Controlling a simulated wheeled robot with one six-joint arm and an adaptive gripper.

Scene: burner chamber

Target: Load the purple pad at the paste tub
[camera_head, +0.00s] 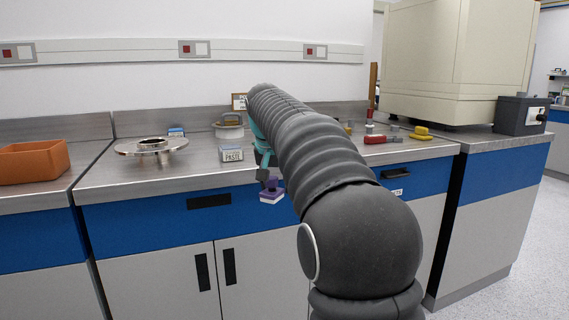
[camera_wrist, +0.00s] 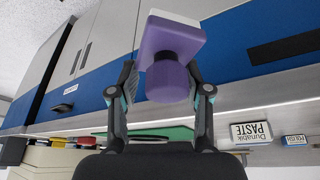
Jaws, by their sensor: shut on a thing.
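The purple pad (camera_head: 271,187) has a purple knob and block with a white face layer. It also shows large in the wrist view (camera_wrist: 168,80). My gripper (camera_wrist: 162,76) is shut on its knob, with one finger on each side. In the head view my gripper (camera_head: 267,174) holds the pad in front of the counter's front edge, white face down. The paste tub (camera_head: 232,153), a small grey-white container lettered PASTE, stands on the counter near that edge, up and left of the pad. It shows upside down in the wrist view (camera_wrist: 251,133), apart from the pad.
A round metal flanged part (camera_head: 151,147) and an orange bin (camera_head: 33,162) are left. A small polish container (camera_head: 177,132) and a lidded pot (camera_head: 229,127) stand behind. Red (camera_head: 382,139) and yellow (camera_head: 421,133) items lie right. My arm hides the middle counter.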

